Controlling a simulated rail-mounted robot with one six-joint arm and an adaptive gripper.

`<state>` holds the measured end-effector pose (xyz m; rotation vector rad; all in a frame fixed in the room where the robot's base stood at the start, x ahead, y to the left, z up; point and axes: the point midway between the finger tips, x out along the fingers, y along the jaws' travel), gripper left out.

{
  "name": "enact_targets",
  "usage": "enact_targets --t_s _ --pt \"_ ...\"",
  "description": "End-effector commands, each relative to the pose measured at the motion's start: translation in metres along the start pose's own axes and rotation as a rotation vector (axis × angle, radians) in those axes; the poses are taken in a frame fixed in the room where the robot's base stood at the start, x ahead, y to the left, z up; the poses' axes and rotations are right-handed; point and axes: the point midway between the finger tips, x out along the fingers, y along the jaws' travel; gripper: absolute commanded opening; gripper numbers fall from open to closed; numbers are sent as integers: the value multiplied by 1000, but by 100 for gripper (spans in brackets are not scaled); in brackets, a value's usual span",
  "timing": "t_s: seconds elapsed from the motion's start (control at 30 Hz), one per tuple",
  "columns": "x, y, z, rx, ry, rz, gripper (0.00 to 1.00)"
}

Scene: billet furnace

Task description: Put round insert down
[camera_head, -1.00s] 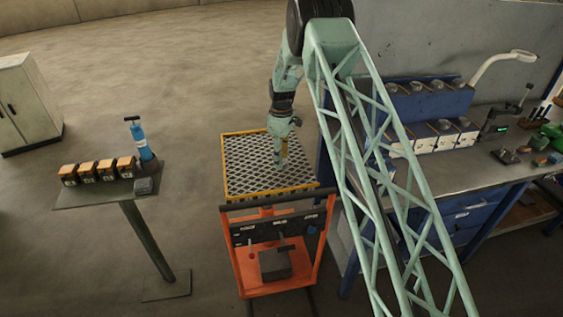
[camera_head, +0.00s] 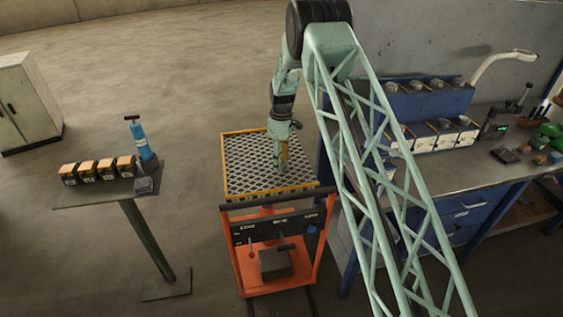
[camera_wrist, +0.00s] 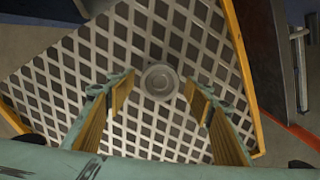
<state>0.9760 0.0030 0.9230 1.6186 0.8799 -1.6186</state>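The round insert (camera_wrist: 159,80) is a small grey disc with a raised centre. In the wrist view it rests on the metal grate of the lift cart (camera_wrist: 75,75), just beyond and between my fingertips. My gripper (camera_wrist: 158,88) is open, with clear gaps between the insert and both tan-padded fingers. In the head view my gripper (camera_head: 279,168) points down over the grate of the orange cart (camera_head: 225,170). The insert cannot be made out clearly there, and the exact height of the fingertips above the grate cannot be told.
A yellow rim edges the grate. A workbench (camera_head: 440,180) with blue drawers stands close on the right, bearing blue racks (camera_head: 425,103). A small stand (camera_head: 90,196) with several orange-black boxes and a blue bottle (camera_head: 141,142) is at left.

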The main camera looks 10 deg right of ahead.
Motion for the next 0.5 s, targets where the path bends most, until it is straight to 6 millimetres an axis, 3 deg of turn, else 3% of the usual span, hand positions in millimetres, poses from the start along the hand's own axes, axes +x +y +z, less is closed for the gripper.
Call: enact_targets --t_s 0.5 --pt "-11 1 0 0 1 1 48"
